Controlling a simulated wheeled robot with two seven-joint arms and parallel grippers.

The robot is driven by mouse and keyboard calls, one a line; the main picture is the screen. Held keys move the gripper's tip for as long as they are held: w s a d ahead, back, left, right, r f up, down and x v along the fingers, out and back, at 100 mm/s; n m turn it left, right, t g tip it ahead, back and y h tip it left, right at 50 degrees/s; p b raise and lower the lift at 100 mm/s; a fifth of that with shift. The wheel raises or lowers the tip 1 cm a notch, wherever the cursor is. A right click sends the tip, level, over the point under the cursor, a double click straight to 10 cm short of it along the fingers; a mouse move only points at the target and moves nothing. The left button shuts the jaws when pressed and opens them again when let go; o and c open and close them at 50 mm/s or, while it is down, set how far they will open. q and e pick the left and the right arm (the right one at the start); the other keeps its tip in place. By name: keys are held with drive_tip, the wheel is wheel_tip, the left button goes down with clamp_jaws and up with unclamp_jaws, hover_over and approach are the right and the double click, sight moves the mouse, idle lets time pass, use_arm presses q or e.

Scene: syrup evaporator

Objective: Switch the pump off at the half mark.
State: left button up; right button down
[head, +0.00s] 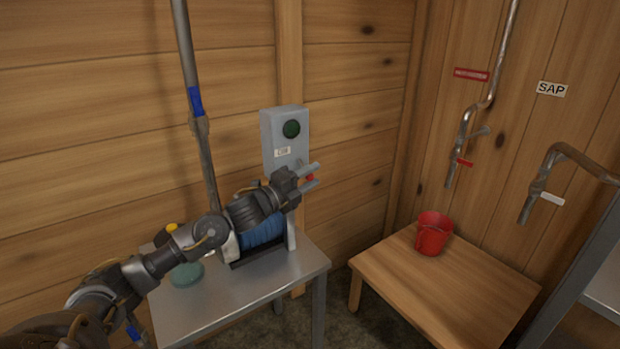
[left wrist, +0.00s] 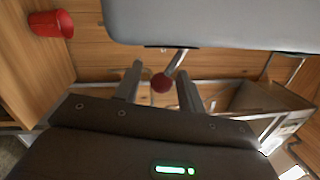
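The grey switch box (head: 272,138) is on the plank wall, with a dark green round lamp or button (head: 291,129) and a small label. A red ball knob (head: 310,178) is near its lower right; in the left wrist view this red knob (left wrist: 161,84) ends a short metal lever (left wrist: 178,61) from the box. My left gripper (head: 314,175) is open, its fingers on either side of the knob with gaps; contact is not visible. A blue ribbed unit (head: 262,232), perhaps the pump, sits on the metal table, partly behind my left arm. I see no half mark. My right gripper is out of view.
The metal table (head: 225,299) stands below the box. A wooden bench (head: 450,285) at right holds a red bucket (head: 433,235). Bent pipes with taps (head: 463,140) and a SAP sign (head: 551,89) are on the right wall. A vertical pipe (head: 187,50) stands left of the box.

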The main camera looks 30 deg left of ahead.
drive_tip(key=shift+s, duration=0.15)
use_arm(q)
drive_tip(key=shift+s+a+f, duration=0.15)
drive_tip(key=shift+s+f, duration=0.05)
drive_tip(key=shift+s, duration=0.25)
drive_tip(key=b+v, duration=0.2)
drive_tip(key=v, duration=0.7)
drive_tip(key=shift+s+a+b, duration=0.2)
drive_tip(key=shift+s+b, duration=0.1)
drive_tip(key=shift+s, duration=0.1)
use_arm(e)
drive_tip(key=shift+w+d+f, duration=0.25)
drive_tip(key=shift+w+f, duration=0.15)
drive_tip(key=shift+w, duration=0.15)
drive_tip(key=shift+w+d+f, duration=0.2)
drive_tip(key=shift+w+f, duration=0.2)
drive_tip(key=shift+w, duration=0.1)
use_arm(q)
drive_tip(key=shift+r, duration=0.1)
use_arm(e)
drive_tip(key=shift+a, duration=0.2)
